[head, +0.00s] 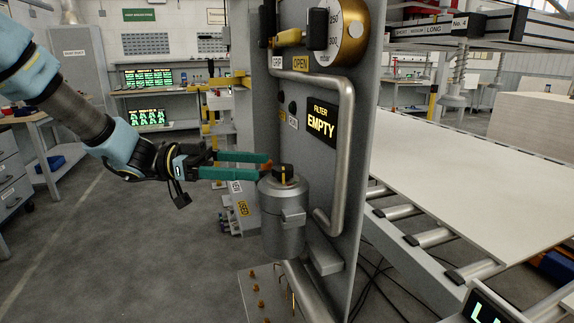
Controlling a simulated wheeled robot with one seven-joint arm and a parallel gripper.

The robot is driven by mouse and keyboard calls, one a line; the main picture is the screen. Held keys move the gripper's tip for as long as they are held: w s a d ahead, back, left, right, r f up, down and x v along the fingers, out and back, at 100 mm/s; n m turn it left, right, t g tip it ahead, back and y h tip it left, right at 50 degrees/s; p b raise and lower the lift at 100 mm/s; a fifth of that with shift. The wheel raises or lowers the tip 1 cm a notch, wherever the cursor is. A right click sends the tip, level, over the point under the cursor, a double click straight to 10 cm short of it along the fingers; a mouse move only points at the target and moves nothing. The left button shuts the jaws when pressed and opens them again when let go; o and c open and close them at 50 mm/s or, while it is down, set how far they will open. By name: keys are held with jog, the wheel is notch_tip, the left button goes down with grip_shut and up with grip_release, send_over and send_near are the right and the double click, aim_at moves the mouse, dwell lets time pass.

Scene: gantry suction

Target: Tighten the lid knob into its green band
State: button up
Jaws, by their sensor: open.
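The lid knob (284,171) is a small dark knob with a yellow mark, on top of a grey metal filter canister (283,220) fixed to the grey panel. A little orange-red shows beside the knob; a green band cannot be made out. My gripper (268,166) comes in from the left with two green fingers. The fingers are apart, with their tips at the left side of the knob. I cannot tell whether they touch it. A black sign (321,123) reading "FILTER EMPTY" is on the panel above the canister.
A bent metal pipe (347,130) runs down the panel right of the canister. Above are a yellow-handled valve (290,38) and a gauge (345,30). A roller conveyor with a pale board (470,165) lies to the right. Floor (120,250) at left is clear.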

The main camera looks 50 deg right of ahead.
aim_at(301, 181)
jog(key=p+x, duration=0.2)
jog(key=x, duration=0.7)
jog(key=shift+s+d, duration=0.1)
jog(key=shift+s, duration=0.1)
grip_shut()
jog(key=shift+r, duration=0.1)
